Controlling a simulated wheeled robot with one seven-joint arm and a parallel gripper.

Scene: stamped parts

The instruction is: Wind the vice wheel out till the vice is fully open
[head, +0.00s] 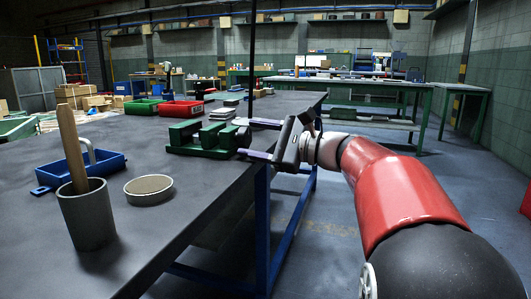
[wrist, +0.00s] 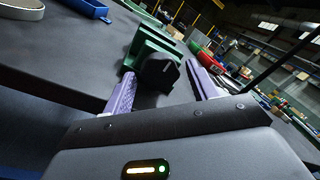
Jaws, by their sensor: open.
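The green vice (head: 203,140) stands at the right edge of the dark workbench, and its green body (wrist: 147,48) also shows in the wrist view. Its black wheel (wrist: 160,73) faces my gripper; in the head view the wheel is small and partly hidden. My gripper (head: 252,138) is at the bench edge, right of the vice, with its two purple fingers apart. In the wrist view the fingers (wrist: 160,80) stand on either side of the wheel, with a gap at each side. I cannot tell whether either finger touches it. The jaw opening is unclear.
On the bench (head: 120,250) are a grey pot (head: 88,215) with a wooden handle, a round dish (head: 149,189), a blue tray (head: 105,168), a green bin (head: 145,107) and a red bin (head: 181,109). Open floor (head: 350,215) lies right of the bench.

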